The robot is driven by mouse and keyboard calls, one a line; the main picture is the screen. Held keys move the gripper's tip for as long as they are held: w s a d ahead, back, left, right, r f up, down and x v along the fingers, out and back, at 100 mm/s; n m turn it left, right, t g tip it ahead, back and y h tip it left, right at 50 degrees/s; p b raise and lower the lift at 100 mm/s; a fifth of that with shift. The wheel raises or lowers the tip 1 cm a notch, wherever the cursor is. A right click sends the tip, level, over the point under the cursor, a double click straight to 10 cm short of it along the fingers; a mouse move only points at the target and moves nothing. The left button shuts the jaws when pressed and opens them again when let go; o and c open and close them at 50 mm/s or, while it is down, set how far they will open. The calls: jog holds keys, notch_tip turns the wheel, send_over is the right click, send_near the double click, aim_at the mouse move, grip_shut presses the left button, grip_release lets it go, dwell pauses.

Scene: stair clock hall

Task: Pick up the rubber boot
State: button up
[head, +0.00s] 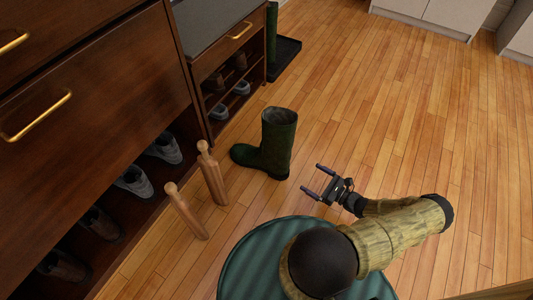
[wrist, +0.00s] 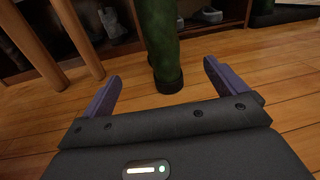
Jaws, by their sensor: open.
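A dark green rubber boot (head: 279,143) stands upright on the wooden floor in the head view, its toe pointing left toward the shoe cabinet. In the wrist view, the boot's shaft and dark heel (wrist: 162,45) show ahead of my gripper, between the lines of the two fingers; its top is cut off by the frame. My gripper (head: 314,182) is open and empty, to the right of and nearer than the boot, with a gap between them. The purple-grey fingers also show spread apart in the wrist view (wrist: 158,88).
Two wooden posts (head: 211,175) stand left of the boot, close to it. A dark wood cabinet (head: 95,85) with shoes on low shelves runs along the left. Another green boot (head: 271,32) stands on a black tray (head: 286,54) farther back. The floor to the right is clear.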

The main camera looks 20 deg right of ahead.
aim_at(288, 163)
jog(key=b+x, duration=0.6)
jog(key=x, duration=0.5)
jog(key=shift+w+a, duration=0.15)
jog(key=shift+w, duration=0.1)
jog(key=shift+w+a+r, duration=0.15)
jog(key=shift+w+a, duration=0.05)
jog(key=shift+w, duration=0.1)
jog(key=shift+w+a+f+b, duration=0.2)
jog(key=shift+w+a+b, duration=0.15)
jog(key=shift+w+b, duration=0.5)
jog(key=b+x, duration=0.3)
jog(key=shift+r, duration=0.15)
jog(key=shift+w+r, duration=0.15)
